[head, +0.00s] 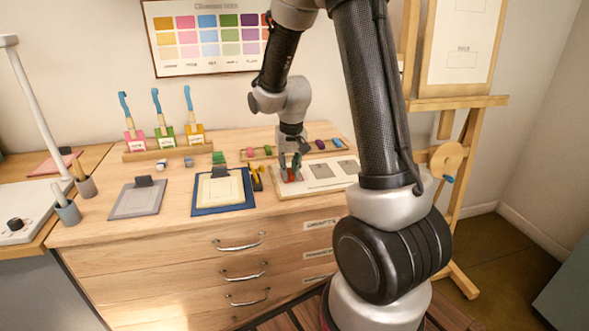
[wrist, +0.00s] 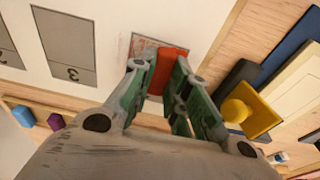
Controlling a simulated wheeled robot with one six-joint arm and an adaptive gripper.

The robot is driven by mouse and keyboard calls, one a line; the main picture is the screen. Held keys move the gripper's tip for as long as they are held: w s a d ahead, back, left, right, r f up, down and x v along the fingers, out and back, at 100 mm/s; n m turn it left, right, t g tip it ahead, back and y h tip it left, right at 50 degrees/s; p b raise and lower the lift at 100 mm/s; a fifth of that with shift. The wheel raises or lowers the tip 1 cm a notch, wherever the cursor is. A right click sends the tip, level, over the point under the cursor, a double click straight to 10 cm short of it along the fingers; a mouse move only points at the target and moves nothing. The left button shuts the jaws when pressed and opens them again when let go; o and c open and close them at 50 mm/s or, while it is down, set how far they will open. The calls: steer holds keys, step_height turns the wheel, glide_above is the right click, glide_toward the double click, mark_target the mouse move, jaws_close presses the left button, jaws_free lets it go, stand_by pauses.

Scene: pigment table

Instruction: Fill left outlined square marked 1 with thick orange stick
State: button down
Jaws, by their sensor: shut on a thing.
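My gripper (head: 291,172) is low over the left end of the white board (head: 303,185). In the wrist view my gripper (wrist: 160,78) is shut on a thick orange-red stick (wrist: 172,63). The stick's far end is over the left outlined square (wrist: 142,43), which shows reddish marks on a pale ground. Whether the stick touches the board cannot be told. Part of the square is hidden by the stick and the fingers; its number is not visible. Two grey squares show on the board, one in the middle (head: 321,171) and one at the right (head: 348,166).
Left of the board, a yellow object (head: 257,177) stands close to my gripper; a blue mat (head: 212,211) with a cream sheet lies beyond it. Behind the board, a rack holds coloured sticks, including a purple one (head: 320,144). A grey sheet (head: 137,201) lies farther left.

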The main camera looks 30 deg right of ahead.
mark_target(301, 176)
steer(key=shift+f, duration=0.15)
steer(key=shift+s+d+f, duration=0.1)
steer(key=shift+s+d, duration=0.2)
steer(key=shift+d, duration=0.6)
steer(key=shift+s+d, duration=0.3)
steer(key=shift+d, duration=0.55)
steer(key=shift+w+a+r, duration=0.1)
steer(key=shift+w+a, duration=0.2)
steer(key=shift+a, duration=0.6)
steer(key=shift+w+a+r, duration=0.1)
steer(key=shift+w+a, duration=0.2)
steer(key=shift+a, duration=0.55)
steer(key=shift+r, duration=3.55)
steer(key=shift+d, duration=0.1)
